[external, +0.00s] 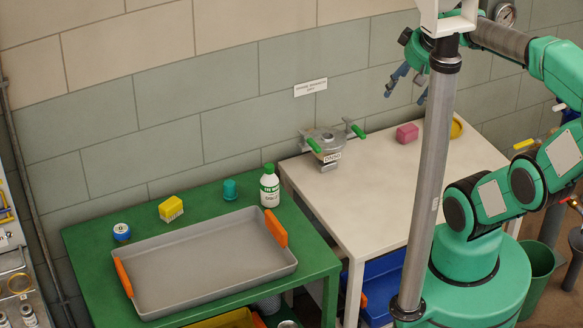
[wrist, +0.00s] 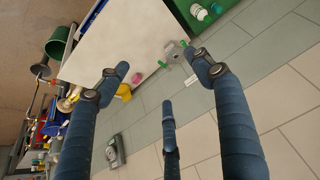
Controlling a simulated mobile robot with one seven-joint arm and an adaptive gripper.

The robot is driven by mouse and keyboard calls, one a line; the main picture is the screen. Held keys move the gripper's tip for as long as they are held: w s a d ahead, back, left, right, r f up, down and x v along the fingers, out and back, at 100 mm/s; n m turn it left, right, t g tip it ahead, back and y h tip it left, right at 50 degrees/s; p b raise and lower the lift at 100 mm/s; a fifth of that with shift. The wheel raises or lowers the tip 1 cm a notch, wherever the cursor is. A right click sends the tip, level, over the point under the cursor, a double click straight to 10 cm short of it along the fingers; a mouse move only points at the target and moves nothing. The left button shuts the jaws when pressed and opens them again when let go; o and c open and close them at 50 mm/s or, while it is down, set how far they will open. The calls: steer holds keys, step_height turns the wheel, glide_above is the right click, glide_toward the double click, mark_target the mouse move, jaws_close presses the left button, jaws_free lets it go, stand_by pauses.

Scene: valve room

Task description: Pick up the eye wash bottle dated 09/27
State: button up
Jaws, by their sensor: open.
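A white eye wash bottle (external: 269,190) with a green cap and a green label band stands upright on the green table, behind the right end of the grey tray. Its date is too small to read. A white bottle shape (wrist: 201,14), probably the same bottle, shows at the top of the wrist view. My gripper (external: 405,97) is raised near the wall above the white table, to the right of the bottle and well apart from it. Its blue fingers (wrist: 158,76) are spread with nothing between them in the wrist view.
The grey tray (external: 205,268) with orange handles is empty. A teal cylinder (external: 229,190), a yellow box (external: 171,209) and a blue-white can (external: 121,232) stand behind it. The white table holds a valve fixture (external: 325,147) with green handles, a pink block (external: 407,133) and a yellow item (external: 456,127).

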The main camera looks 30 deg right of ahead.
steer(key=w+a+f+g, duration=0.2)
steer(key=w+a, duration=0.2)
steer(key=w, duration=0.9)
steer(key=n+g+p, duration=0.1)
steer(key=g+p, duration=0.1)
steer(key=g, duration=0.1)
glide_above(269, 165)
step_height(269, 165, down, 32)
steer(key=shift+s+d+f, duration=0.1)
steer(key=shift+f, duration=0.4)
steer(key=shift+f+b, duration=0.75)
steer(key=shift+f, duration=3.55)
